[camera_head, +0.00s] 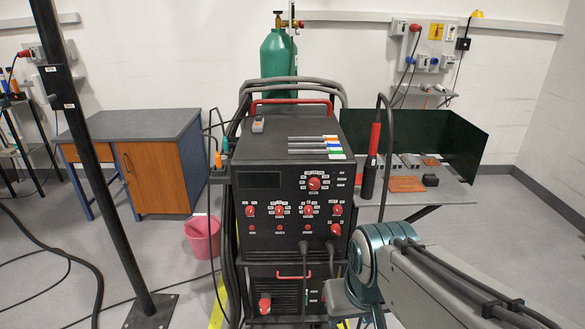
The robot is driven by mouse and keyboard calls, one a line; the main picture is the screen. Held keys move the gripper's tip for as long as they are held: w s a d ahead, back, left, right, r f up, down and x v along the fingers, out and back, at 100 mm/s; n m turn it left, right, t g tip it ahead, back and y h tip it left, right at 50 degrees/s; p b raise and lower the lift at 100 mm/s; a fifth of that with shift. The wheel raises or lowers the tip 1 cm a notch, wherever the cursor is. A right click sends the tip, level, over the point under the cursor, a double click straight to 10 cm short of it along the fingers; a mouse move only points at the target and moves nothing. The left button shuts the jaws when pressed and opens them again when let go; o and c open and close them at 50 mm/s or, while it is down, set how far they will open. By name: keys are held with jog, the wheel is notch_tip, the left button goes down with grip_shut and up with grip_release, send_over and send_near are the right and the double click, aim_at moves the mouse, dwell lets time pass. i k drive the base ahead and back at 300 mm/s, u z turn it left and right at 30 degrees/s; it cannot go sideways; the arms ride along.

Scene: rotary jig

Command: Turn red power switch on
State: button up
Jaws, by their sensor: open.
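A black welding machine (290,185) stands in the middle with several red knobs on its front panel. A black lower unit (287,298) sits under it on the cart. A red switch (265,303) is on the left of the lower unit's front. Its on or off position is too small to tell. My arm comes in from the lower right, in front of the machine's right side. It covers part of the lower unit's right side. My gripper's fingers do not show in this view.
Black cables (304,275) hang down the cart's front. A dark post (95,160) stands at the left. A pink bucket (203,237) is on the floor left of the cart. A workbench with a dark green screen (440,135) is at the right. Floor left of the cart has free room.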

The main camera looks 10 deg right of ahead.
aim_at(335, 228)
jog(key=u, duration=1)
jog(key=i, duration=0.9)
jog(key=z, duration=1.25)
